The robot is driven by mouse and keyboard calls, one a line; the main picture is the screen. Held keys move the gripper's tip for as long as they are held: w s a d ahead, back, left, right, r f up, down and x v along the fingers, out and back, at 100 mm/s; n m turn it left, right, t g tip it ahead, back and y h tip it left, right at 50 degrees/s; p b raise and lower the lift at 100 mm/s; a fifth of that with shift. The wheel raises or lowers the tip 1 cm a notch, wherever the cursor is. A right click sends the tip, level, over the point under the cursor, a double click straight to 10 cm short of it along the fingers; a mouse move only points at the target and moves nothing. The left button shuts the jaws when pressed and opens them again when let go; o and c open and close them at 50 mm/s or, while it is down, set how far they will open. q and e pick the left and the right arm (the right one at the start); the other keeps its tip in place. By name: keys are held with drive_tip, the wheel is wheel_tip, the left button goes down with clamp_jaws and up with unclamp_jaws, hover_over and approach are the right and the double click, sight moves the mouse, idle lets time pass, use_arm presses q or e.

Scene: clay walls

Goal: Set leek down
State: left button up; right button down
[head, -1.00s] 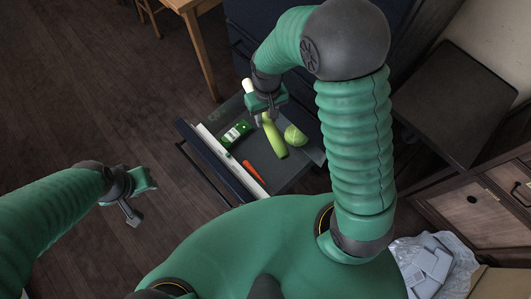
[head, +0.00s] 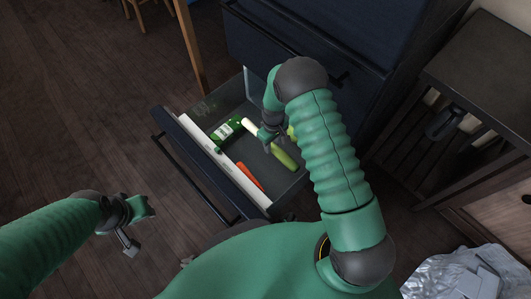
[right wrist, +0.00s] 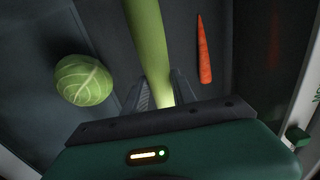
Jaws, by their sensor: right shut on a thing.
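The leek, with a white end and a pale green body (head: 284,157), is inside the open drawer (head: 223,163). My right gripper (head: 268,137) is shut on it near the middle. In the right wrist view, the leek (right wrist: 147,35) runs between the two fingers (right wrist: 158,92) and away from the gripper. I cannot tell whether it touches the drawer floor. My left gripper (head: 128,226) hangs outside the drawer at the lower left, away from the leek. Its finger gap does not show clearly.
The drawer also holds a green carton (head: 226,131), a carrot (head: 250,177) and a round cabbage (right wrist: 84,80), mostly hidden by my arm in the head view. Bare dark floor shows around the carrot. A dark slatted rack (head: 430,130) stands at right.

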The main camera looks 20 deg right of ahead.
drive_tip(key=f+b, duration=0.4)
drive_tip(key=f, duration=0.3)
drive_tip(key=f+b, duration=0.4)
drive_tip(key=f, duration=0.2)
drive_tip(key=shift+d+f, duration=0.2)
drive_tip(key=shift+f, duration=0.2)
drive_tip(key=shift+r, duration=0.2)
drive_tip(key=shift+f, duration=0.2)
drive_tip(key=c, duration=1)
unclamp_jaws()
